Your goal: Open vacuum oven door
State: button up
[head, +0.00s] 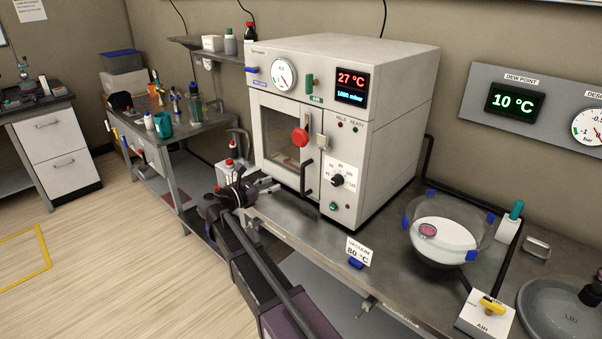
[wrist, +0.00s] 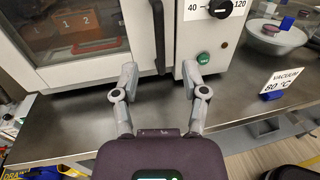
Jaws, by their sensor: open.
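The white vacuum oven (head: 385,70) stands on the steel bench. Its windowed door (head: 277,135) looks shut in its frame. A vertical black handle (head: 306,178) is on the door's right side; it also shows at the top of the wrist view (wrist: 159,35). A red knob (head: 299,137) sits on the door, with a metal latch (head: 322,143) to its right. My gripper (head: 268,185) is open and empty, in front of the lower door. In the wrist view, its fingertips (wrist: 160,72) appear either side of the handle's lower end; I cannot tell the depth gap.
A bottle with a red cap (head: 230,172) stands left of the oven, near my arm. A vacuum sign (head: 360,252) stands at the bench's front edge. A glass bowl (head: 445,240) and an air valve box (head: 485,313) are on the right. Open floor lies left.

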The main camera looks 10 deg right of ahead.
jog(key=x, duration=1.2)
grip_shut()
